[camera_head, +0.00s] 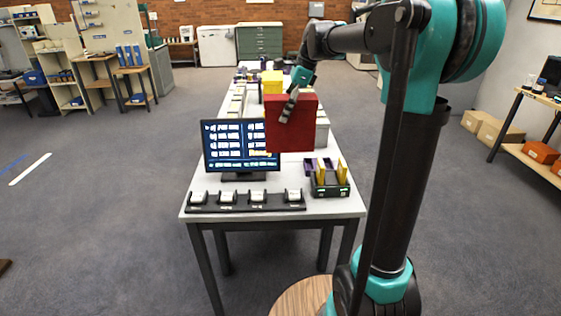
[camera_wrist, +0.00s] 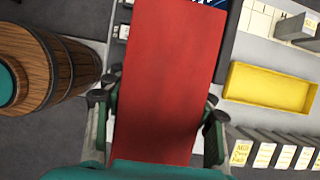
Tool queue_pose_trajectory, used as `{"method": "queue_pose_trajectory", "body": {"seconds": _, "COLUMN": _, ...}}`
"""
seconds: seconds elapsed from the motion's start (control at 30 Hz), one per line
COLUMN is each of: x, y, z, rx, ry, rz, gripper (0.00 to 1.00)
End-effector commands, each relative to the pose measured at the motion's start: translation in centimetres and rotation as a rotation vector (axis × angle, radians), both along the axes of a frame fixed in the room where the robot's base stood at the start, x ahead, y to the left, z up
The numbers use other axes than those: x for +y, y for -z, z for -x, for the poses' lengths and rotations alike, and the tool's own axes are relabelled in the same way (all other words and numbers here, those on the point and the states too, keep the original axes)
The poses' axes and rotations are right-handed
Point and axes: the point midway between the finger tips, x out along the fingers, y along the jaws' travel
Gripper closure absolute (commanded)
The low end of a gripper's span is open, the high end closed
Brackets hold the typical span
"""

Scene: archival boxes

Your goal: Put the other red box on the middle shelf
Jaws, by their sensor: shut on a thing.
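A red box (camera_head: 291,135) is held up above the long white table, in front of the back part of the table. My gripper (camera_head: 289,106) is shut on this red box; in the wrist view my gripper (camera_wrist: 156,104) has one finger on each side of the red box (camera_wrist: 168,60). Another shelf unit (camera_head: 60,70) stands at the far left. I cannot tell which shelf is the middle shelf meant.
The table (camera_head: 340,202) holds a monitor (camera_head: 238,145), a row of small white-topped devices (camera_head: 258,197), a dark holder with yellow cards (camera_head: 330,184) and a yellow box (camera_head: 271,80).

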Motion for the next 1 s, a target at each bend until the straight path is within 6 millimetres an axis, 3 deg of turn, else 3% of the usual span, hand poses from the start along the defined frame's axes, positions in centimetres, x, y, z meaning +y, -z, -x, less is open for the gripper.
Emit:
{"method": "queue_pose_trajectory", "body": {"seconds": 0.4, "x": 0.0, "y": 9.8, "z": 0.0, "rx": 0.0, "ry": 0.0, "rz": 0.0, "gripper": 1.0}}
{"method": "queue_pose_trajectory", "body": {"seconds": 1.0, "x": 0.0, "y": 16.0, "z": -0.1, "rx": 0.0, "ry": 0.0, "rz": 0.0, "gripper": 1.0}}
